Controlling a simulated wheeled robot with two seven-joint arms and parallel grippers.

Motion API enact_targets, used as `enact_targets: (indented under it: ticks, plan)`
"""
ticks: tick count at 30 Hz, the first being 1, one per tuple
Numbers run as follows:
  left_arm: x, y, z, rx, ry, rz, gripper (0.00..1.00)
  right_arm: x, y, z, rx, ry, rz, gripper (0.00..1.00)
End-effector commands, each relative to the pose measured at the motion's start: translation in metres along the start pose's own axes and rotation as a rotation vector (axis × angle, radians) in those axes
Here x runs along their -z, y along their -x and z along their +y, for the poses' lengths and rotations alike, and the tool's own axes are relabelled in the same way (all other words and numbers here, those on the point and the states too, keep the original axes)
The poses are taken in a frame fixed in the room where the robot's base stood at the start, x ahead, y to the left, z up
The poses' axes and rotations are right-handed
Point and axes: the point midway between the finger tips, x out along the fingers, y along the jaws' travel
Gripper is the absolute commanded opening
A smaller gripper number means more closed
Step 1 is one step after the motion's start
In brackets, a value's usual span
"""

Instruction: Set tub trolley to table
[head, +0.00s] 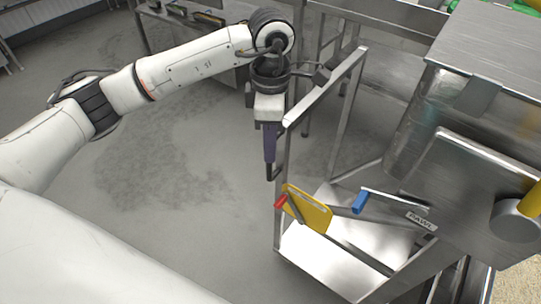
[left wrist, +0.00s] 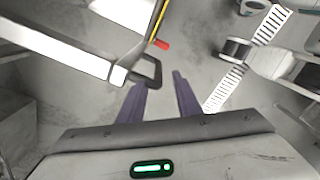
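A steel frame (head: 322,88) with a sloping top bar, upright legs and a low shelf (head: 325,262) stands right of my left gripper; it looks like the trolley, but I cannot tell for sure. My left gripper (head: 271,172) points down close beside the frame's near left post. In the left wrist view its two dark fingers (left wrist: 160,88) are apart with only floor between them. A pale bar (left wrist: 65,45) ending in a dark loop (left wrist: 147,72) lies just beyond the left finger. I cannot tell whether they touch. My right gripper is not in view. No tub is clearly identifiable.
A yellow panel (head: 309,209) with a red tip and a blue handle (head: 359,202) sit by the frame. A large steel machine (head: 420,110) fills the right side. A steel table (head: 175,20) stands at the back. Grey floor (head: 170,190) is clear at left.

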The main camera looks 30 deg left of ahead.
Motion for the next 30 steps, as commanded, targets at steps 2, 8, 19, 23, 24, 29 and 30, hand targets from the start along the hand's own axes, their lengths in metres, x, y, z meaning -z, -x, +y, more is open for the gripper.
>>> enact_targets:
  ticks: [2,8,19,23,24,29,30]
  plan:
    - [0.0,0.013,0.001,-0.002,0.0,-0.001,0.31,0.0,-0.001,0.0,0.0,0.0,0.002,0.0]
    - [0.0,0.027,-0.001,0.001,0.0,0.001,0.31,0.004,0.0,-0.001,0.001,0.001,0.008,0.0]
    - [0.0,0.027,-0.001,0.002,0.0,0.001,0.31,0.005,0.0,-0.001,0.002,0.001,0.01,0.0]
    - [0.0,0.027,-0.001,0.004,0.0,-0.003,0.31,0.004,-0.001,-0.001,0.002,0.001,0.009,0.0]
    - [-0.001,0.027,-0.002,0.008,0.002,-0.012,0.31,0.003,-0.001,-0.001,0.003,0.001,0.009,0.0]
    - [-0.017,0.03,-0.015,0.075,0.02,-0.152,0.31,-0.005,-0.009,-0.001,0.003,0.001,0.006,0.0]
    - [-0.029,0.029,-0.025,0.123,0.024,-0.23,0.31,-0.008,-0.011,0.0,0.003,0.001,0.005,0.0]
